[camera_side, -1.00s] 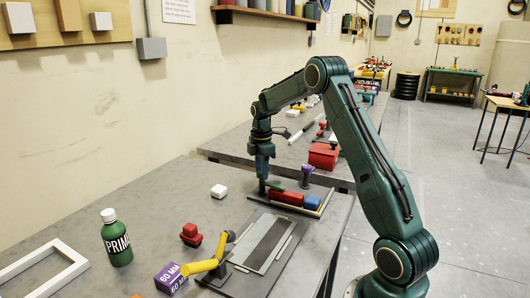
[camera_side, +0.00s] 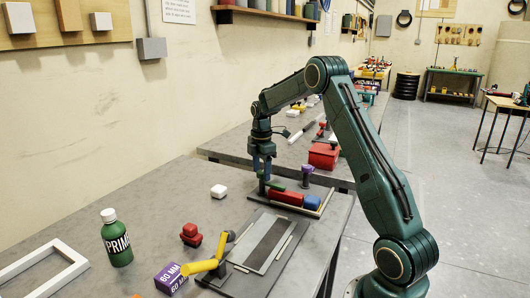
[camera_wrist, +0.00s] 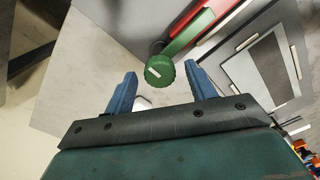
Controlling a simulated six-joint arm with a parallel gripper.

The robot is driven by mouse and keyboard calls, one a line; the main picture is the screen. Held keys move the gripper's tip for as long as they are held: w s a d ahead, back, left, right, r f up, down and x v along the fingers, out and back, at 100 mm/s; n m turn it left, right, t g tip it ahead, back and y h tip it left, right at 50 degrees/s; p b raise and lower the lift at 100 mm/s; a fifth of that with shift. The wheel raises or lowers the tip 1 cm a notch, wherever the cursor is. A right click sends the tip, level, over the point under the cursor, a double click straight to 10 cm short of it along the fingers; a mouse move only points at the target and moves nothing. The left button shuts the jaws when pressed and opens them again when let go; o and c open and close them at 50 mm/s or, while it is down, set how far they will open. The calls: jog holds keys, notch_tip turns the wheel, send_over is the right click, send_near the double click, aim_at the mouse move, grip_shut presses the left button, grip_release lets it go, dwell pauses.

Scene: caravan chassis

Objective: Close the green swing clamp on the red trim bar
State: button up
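My gripper (camera_side: 263,170) points down at the far end of the near bench. In the wrist view its two blue fingers (camera_wrist: 160,75) are apart. The round green knob of the green swing clamp (camera_wrist: 160,71) shows between the fingertips, with no contact visible. The clamp's green arm runs from the knob toward the red trim bar (camera_wrist: 207,28); whether it presses on the bar cannot be told. In the side view the green clamp (camera_side: 276,185) is partly behind the fingers. The red bar (camera_side: 286,197) lies in a dark fixture just below it.
A purple-topped post (camera_side: 307,172) stands behind. A yellow clamp (camera_side: 205,266) and grey plate (camera_side: 262,243) are nearer.

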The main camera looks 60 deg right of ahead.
notch_tip(320, 180, up, 14)
dwell(0.9)
jog(key=s+a+r+m+t, duration=0.1)
jog(key=s+a+r+m, duration=0.3)
jog(key=a, duration=0.5)
jog(key=s+a+r+m+t, duration=0.1)
jog(key=s+a+r, duration=0.35)
jog(key=a, duration=0.55)
jog(key=s+a+f+m+t, duration=0.1)
jog(key=s+a+f+m, duration=0.2)
jog(key=s, duration=0.6)
jog(key=s+a+f+m+t, duration=0.2)
jog(key=s+a+f+m, duration=0.1)
jog(key=s+a, duration=0.5)
jog(key=shift+s+f+t, duration=0.3)
jog(key=shift+s+f, duration=0.1)
jog(key=shift+f, duration=0.25)
